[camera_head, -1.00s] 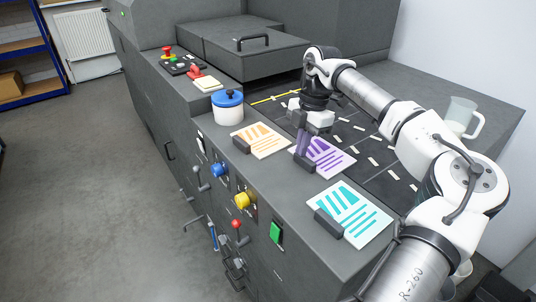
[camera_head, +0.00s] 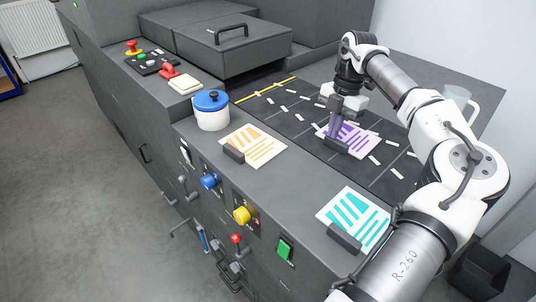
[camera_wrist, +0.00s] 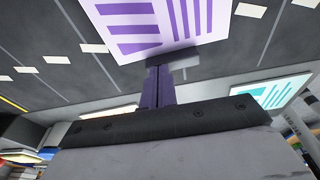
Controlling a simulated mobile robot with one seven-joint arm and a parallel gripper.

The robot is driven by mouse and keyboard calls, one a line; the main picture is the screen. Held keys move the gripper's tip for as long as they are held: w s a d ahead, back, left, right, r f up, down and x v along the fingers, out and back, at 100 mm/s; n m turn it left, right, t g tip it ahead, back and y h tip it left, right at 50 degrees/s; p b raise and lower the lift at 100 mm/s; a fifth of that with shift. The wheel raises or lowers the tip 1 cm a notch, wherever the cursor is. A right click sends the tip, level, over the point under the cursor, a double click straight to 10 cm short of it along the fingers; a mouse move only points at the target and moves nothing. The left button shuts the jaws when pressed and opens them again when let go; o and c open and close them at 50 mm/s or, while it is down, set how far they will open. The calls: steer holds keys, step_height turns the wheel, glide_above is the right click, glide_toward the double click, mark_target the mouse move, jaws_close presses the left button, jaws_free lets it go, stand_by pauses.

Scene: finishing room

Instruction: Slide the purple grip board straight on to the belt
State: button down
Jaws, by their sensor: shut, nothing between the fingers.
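The purple grip board (camera_head: 354,138), white with purple stripes and a dark grip block (camera_head: 336,147) at its near edge, lies flat on the dark belt (camera_head: 385,185) with white dashes. It looks clear of the near ledge, a little turned in the picture. My gripper (camera_head: 333,133) is shut and empty, its purple-grey fingers pointing down at the near end of the board by the block. In the wrist view, the fingertips (camera_wrist: 158,75) stand close to the edge of the purple board (camera_wrist: 155,25). Whether they touch it I cannot tell.
An orange-striped board (camera_head: 255,146) and a teal-striped board (camera_head: 358,214), each with a dark block, lie on the near ledge. A blue-lidded pot (camera_head: 212,112) stands left of the belt. A clear jug (camera_head: 457,103) stands behind my arm. A yellow line (camera_head: 265,90) crosses the belt.

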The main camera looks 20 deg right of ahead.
mark_target(341, 138)
steer(key=shift+w+d+f, duration=0.15)
steer(key=shift+d+f, duration=0.2)
steer(key=shift+d, duration=0.1)
steer(key=shift+s+d+r, duration=0.1)
steer(key=shift+s+d, duration=0.2)
steer(key=shift+d, duration=0.05)
steer(key=shift+w+r+p, duration=0.25)
steer(key=shift+r+p, duration=0.3)
steer(key=shift+p, duration=0.35)
step_height(341, 138, up, 13)
steer(key=d+b, duration=0.1)
steer(key=d, duration=0.1)
steer(key=shift+w, duration=0.35)
